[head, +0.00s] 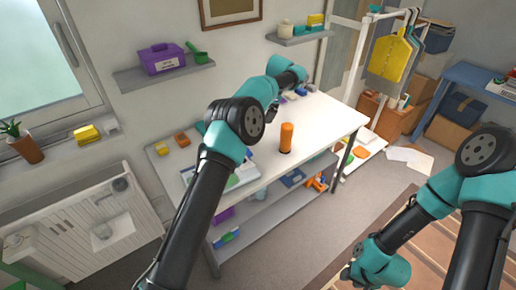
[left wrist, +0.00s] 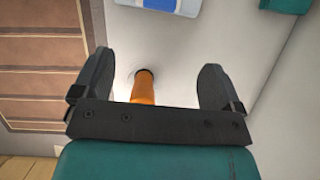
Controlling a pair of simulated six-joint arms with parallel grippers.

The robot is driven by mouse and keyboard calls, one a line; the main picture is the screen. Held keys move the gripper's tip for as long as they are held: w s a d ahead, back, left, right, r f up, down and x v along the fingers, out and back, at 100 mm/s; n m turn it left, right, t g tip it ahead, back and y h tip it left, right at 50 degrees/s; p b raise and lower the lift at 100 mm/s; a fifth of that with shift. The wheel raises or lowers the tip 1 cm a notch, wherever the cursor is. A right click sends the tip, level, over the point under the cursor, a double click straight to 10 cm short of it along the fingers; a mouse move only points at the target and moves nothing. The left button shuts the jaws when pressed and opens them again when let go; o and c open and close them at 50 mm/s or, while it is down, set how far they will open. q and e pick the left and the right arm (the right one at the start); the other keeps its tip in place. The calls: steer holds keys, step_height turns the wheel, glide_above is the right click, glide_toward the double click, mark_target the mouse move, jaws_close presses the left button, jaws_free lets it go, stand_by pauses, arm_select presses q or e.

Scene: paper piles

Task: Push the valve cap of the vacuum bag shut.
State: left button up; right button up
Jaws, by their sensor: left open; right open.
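I cannot make out the vacuum bag or its valve cap for certain. A flat white, blue and green item (head: 240,176) lies at the left front of the white table (head: 335,120), partly behind my left arm. An orange cylinder (head: 286,137) stands upright on the table. My left gripper (left wrist: 155,62) is open and empty; in the left wrist view the orange cylinder (left wrist: 143,88) shows beyond it, between the fingers. In the head view its fingers are hidden behind the arm. My right gripper (head: 352,271) is open, low at the bottom, away from the table; its fingers barely show.
Small yellow and orange items (head: 182,139) lie at the table's back left, and several small items at its back right. A shelf below holds more things. A purple box (head: 163,59) sits on a wall shelf. The table's right front is clear.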

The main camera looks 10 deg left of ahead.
arm_select(q)
steer(key=shift+a+f, duration=0.1)
stand_by(0.3)
steer(key=x, duration=1.7)
steer(key=shift+f, duration=0.1)
steer(key=shift+c, duration=0.4)
steer(key=c, duration=0.9)
steer(key=shift+o, duration=0.2)
steer(key=shift+s, duration=0.1)
steer(key=shift+s+a, duration=0.1)
steer(key=shift+a, duration=0.05)
steer(key=shift+s+a+t+h, duration=0.25)
steer(key=shift+a+t+h, duration=0.05)
steer(key=shift+t+h, duration=0.3)
steer(key=shift+s+a+t+h, duration=0.3)
steer(key=shift+t+h, duration=0.3)
steer(key=shift+s+a+f+t+h, duration=0.25)
steer(key=shift+s+t+h, duration=0.05)
steer(key=shift+t+h, duration=0.3)
steer(key=shift+s+a+f+t+h, duration=0.2)
steer(key=shift+s+a+t+h, duration=0.1)
steer(key=shift+t+h, duration=0.3)
